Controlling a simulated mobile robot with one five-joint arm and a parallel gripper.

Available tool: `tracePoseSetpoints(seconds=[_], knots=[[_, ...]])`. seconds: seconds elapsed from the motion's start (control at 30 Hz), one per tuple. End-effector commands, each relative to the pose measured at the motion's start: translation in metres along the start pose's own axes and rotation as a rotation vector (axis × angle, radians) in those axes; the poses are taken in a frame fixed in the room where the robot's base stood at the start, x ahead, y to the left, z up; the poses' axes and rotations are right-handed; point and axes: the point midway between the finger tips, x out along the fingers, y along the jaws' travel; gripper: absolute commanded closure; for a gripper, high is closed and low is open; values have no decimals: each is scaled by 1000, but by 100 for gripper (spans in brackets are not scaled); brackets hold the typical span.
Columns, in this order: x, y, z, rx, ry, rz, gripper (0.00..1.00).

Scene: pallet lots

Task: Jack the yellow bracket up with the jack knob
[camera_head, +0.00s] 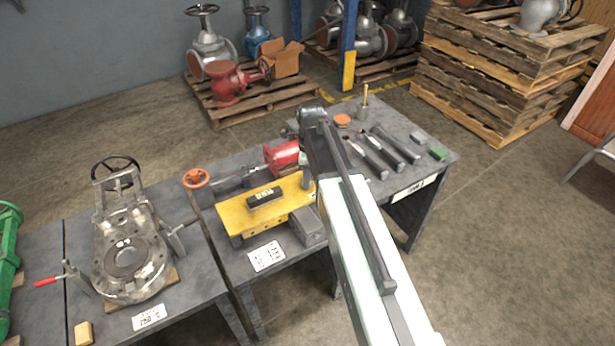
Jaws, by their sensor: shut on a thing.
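The yellow bracket (240,217) lies on the middle workbench, with a black labelled block (264,197) on its top face. A grey block (308,228) stands at its front right end. My arm reaches in from the lower right and bends down beside the bracket's right end. A dark part of my gripper (306,180) shows there, low over the bench. My arm covers most of the gripper. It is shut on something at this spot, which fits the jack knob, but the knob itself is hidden. I cannot tell whether the bracket is raised.
A large metal valve body (128,250) stands on the left bench. Open floor lies at the right.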

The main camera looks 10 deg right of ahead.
Motion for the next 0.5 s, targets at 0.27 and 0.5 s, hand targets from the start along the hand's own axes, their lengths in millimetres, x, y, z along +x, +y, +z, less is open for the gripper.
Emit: tracePoseSetpoints(seconds=[0.27,0.5], knots=[[0,1,0,259,1,-4,100],[1,1,0,486,2,-8,100]])
